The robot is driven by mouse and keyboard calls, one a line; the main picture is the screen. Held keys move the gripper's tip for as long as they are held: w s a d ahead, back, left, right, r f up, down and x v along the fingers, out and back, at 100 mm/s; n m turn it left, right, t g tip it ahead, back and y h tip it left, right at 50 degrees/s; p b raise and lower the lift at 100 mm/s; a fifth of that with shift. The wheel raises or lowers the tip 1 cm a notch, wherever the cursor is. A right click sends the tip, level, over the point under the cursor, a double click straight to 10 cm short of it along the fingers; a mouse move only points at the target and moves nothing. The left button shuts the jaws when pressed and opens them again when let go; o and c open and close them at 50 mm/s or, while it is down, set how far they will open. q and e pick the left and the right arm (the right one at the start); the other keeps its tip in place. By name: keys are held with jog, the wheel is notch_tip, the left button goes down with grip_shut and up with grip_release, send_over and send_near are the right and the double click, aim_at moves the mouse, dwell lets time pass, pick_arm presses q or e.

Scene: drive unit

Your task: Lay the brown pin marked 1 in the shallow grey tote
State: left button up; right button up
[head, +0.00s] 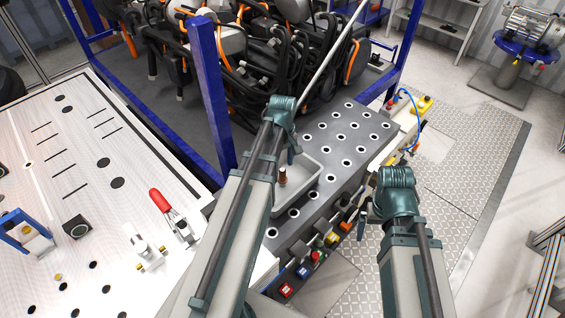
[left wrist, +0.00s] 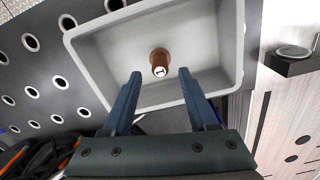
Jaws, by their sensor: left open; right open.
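The shallow grey tote (head: 312,163) stands on the perforated dark plate, partly hidden by my left arm in the head view. Its pale rim and walls fill the upper left wrist view (left wrist: 235,45). The brown pin (head: 282,176) appears upright inside the tote. In the left wrist view the pin (left wrist: 159,56) shows its end with a small white mark; the digit is too small to read. My left gripper (left wrist: 159,73) is open, its fingertips on either side of the pin and apart from it. My right gripper (head: 364,218) is open and empty, right of the plate, and only partly visible.
The dark plate (head: 345,135) has several holes. A blue post (head: 212,95) and a mass of cables stand behind it. A red-handled clamp (head: 160,201) is on the white table at left. Coloured connectors (head: 316,257) line the plate's front edge. Patterned floor lies at right.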

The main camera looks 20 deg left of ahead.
pick_arm(q)
notch_tip(320, 180, up, 7)
jog(key=p, duration=0.5)
jog(key=shift+f, duration=0.15)
jog(key=s+d+m, duration=0.6)
jog(key=d+m, duration=0.1)
jog(key=d, duration=0.3)
jog(key=s+d+m+y, duration=0.1)
jog(key=s+d+m, duration=0.5)
jog(key=d, duration=0.5)
jog(key=m, duration=0.2)
jog(key=shift+s+d+m, duration=0.2)
jog(key=shift+d+m, duration=0.05)
jog(key=shift+m, duration=0.05)
notch_tip(320, 180, down, 20)
jog(key=b, duration=1.9)
